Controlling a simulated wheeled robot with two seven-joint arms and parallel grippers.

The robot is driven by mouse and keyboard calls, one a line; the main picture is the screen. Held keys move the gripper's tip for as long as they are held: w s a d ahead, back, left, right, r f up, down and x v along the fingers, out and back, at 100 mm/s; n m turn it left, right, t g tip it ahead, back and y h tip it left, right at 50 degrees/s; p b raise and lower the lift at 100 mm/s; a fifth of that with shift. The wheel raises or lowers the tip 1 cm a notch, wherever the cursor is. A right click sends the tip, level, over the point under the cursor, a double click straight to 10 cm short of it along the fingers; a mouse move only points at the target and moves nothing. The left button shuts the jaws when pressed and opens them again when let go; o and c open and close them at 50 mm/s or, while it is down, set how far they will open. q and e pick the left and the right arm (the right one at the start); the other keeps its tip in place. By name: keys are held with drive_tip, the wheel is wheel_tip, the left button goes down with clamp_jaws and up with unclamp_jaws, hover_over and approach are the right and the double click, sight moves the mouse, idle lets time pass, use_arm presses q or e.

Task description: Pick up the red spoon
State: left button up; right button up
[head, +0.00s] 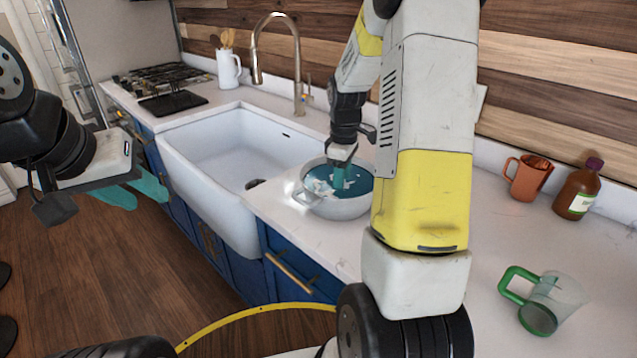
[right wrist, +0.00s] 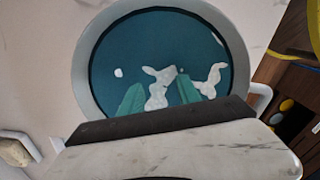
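I see no red spoon in either view. My right gripper (head: 341,176) reaches down into a white pot (head: 342,207) on the counter. The pot holds teal liquid with white foam patches. In the right wrist view the pot (right wrist: 82,62) lies below the right gripper (right wrist: 160,94); its two teal fingers are apart, with only liquid and foam visible between them. Whether something lies under the liquid is hidden. My left gripper (head: 148,200) hangs at the left, in front of the sink; its teal fingers are apart and empty.
A white sink (head: 215,150) with a tall faucet (head: 297,60) is left of the pot. A jug of wooden utensils (head: 229,70) stands behind it.

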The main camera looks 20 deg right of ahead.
wheel_tip(320, 180, down, 2)
drive_tip(key=shift+f, duration=0.15)
clamp_jaws()
idle(0.3)
